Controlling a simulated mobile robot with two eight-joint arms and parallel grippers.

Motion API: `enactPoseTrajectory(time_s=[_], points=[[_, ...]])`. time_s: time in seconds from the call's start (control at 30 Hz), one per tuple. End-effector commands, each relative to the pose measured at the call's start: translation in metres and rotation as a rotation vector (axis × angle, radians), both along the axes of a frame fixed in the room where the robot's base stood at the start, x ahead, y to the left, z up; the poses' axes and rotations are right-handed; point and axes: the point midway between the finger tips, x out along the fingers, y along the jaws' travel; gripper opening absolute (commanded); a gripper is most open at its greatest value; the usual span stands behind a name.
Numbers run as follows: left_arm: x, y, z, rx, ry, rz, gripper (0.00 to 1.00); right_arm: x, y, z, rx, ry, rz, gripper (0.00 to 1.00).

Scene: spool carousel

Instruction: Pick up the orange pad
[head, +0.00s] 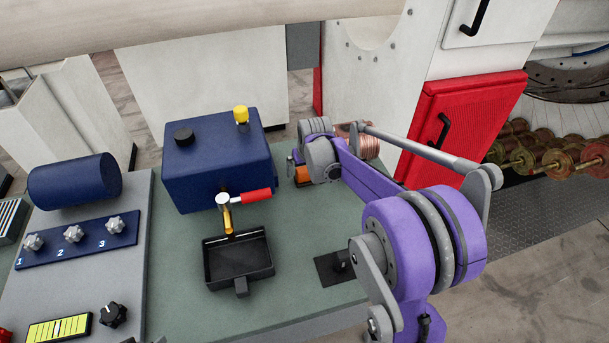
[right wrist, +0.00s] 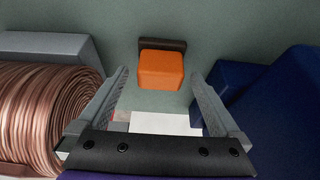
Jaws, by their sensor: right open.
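The orange pad (right wrist: 161,70) lies on the green bench top with a dark brown strip (right wrist: 163,44) along its far side. In the head view the pad (head: 303,176) is partly hidden by my right arm. My right gripper (right wrist: 159,77) is open and empty. Its two fingers point toward the pad, one on either side in the right wrist view. I see no contact with the pad. My left gripper is not in view.
A copper wire spool (right wrist: 40,115) is left of the gripper in the right wrist view. The blue box (head: 215,165) with a yellow cap stands close on the other side. A black tray (head: 240,262) sits in front under a red-handled tap (head: 255,196).

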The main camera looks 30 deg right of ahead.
Motion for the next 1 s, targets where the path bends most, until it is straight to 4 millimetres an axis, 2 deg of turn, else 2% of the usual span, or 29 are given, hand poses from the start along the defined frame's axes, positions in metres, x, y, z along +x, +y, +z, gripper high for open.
enactPoseTrajectory(time_s=[0.27,0.77,1.0], points=[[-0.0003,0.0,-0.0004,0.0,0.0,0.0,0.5,0.0008,-0.0002,-0.0036,0.0,0.0,0.0,1.0],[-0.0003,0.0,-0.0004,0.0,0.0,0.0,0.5,0.0008,-0.0002,-0.0033,0.0,0.0,0.0,0.1],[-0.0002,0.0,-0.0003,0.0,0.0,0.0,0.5,0.0008,-0.0002,-0.0023,0.0,0.0,0.0,0.08]])
